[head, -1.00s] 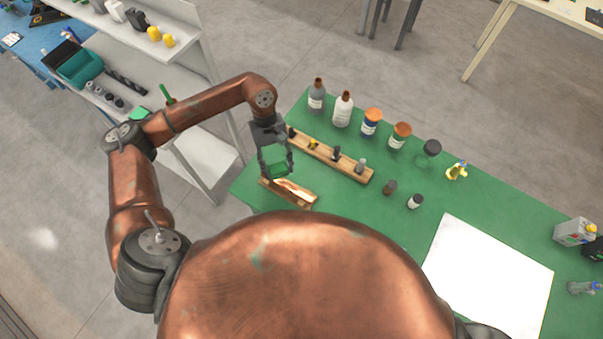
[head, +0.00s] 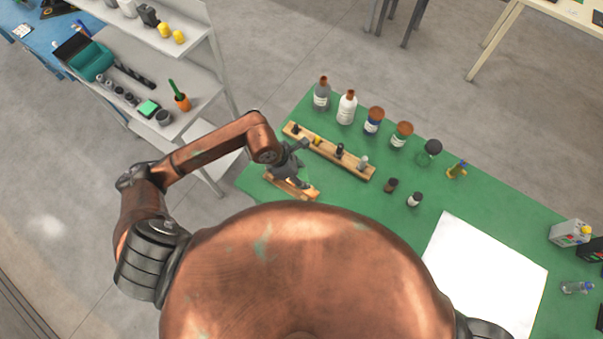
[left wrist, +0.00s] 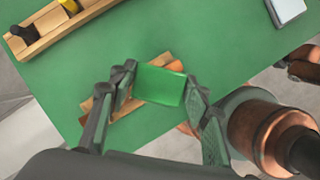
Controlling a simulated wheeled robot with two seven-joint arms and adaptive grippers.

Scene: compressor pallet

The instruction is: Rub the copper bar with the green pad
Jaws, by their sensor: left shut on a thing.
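My left gripper (head: 298,168) is over the wooden holder (head: 309,193) near the left end of the green table. In the left wrist view, the left gripper (left wrist: 158,90) is shut on the green pad (left wrist: 160,86), which sits between its two fingers. The wooden holder also shows behind the fingers (left wrist: 126,108). I cannot tell whether the pad touches the bar. My right gripper is not in view.
A wooden rack (head: 330,152) with several small items stands just behind the holder. Several bottles (head: 373,121) line the back edge. A shelf (head: 190,85) stands at the left.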

